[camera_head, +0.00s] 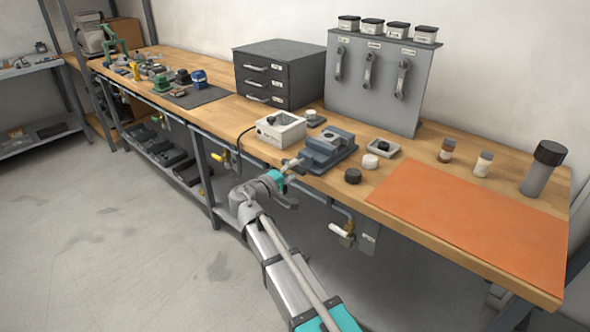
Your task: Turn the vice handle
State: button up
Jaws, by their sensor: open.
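A blue-grey vice (327,148) is on the wooden bench near its front edge, left of the orange mat. My gripper (297,163) is at the vice's front left end, where the handle would be. The gripper is open. The handle is too small and too covered by my gripper to make out, and I cannot tell whether the fingers touch it or are around it. My arm reaches up to the bench edge from the lower middle of the view.
A white box (281,130) with a cable stands just left of the vice. A black knob (353,176) and a small white round part (370,161) lie to its right. The orange mat (470,215) is clear. Pipes and a valve (345,233) hang under the bench edge.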

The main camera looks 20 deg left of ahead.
jog(key=v, duration=1)
jog(key=shift+s, duration=0.35)
jog(key=shift+f, duration=0.1)
